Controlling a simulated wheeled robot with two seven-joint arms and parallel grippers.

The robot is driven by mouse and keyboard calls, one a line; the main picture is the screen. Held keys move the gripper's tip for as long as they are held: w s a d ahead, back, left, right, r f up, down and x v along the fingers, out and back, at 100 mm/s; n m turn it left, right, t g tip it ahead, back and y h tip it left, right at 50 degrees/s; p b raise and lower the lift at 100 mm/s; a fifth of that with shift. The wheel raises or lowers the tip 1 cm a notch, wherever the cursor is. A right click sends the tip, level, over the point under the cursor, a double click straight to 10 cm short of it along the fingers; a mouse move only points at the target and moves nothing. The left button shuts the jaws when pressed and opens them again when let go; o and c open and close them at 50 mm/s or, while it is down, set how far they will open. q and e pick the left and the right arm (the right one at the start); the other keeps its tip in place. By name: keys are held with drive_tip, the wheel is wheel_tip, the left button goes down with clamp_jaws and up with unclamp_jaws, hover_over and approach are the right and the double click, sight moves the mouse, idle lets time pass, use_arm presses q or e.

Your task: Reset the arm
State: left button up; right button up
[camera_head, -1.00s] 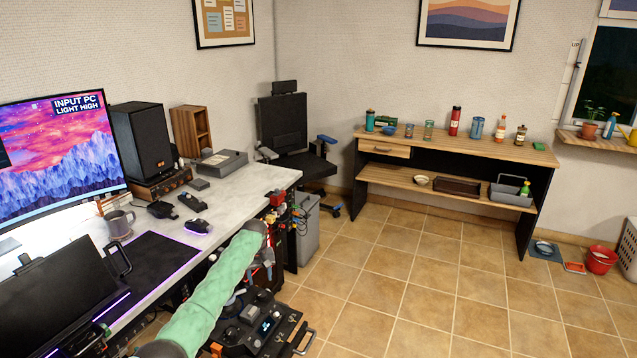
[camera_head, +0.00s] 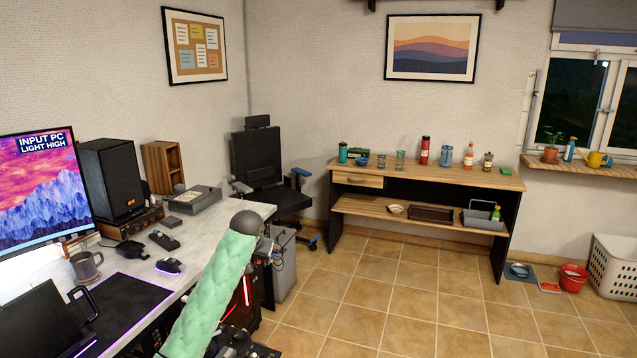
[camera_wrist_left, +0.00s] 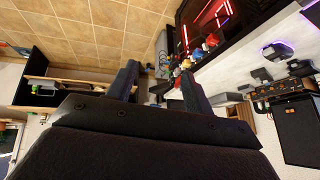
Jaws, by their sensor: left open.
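My left arm (camera_head: 216,290), in a pale green sleeve with a dark rounded joint at its top end, rises from the bottom of the head view beside the desk. I cannot make out its jaws clearly there. In the left wrist view my left gripper (camera_wrist_left: 156,76) shows two dark fingers spread apart, with nothing held between them. The wrist picture is upside down, with the floor at the top. My right gripper is in neither view.
A white desk (camera_head: 208,210) with a monitor (camera_head: 45,190), speaker (camera_head: 112,178), mug (camera_head: 86,266) and mouse (camera_head: 169,266) lies left. An office chair (camera_head: 257,165) stands behind it. A wooden bench (camera_head: 450,176) with bottles stands at the back.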

use_arm(q)
drive_tip(key=s+d+f+m+t+h, duration=0.1)
drive_tip(key=s+d+f, duration=0.1)
drive_tip(key=s, duration=1.1)
drive_tip(key=s+d+f+t+h, duration=0.1)
drive_tip(key=s+d+f, duration=0.2)
drive_tip(key=s, duration=1.1)
drive_tip(key=s+f+g, duration=0.2)
drive_tip(key=s+f, duration=0.5)
drive_tip(key=s, duration=0.5)
drive_tip(key=s+f+g, duration=0.2)
drive_tip(key=s+f, duration=0.5)
drive_tip(key=s, duration=0.6)
drive_tip(key=s+f+n+g, duration=0.1)
drive_tip(key=s+f+g, duration=0.1)
drive_tip(key=s+f, duration=0.5)
drive_tip(key=s, duration=0.5)
drive_tip(key=shift+s, duration=0.2)
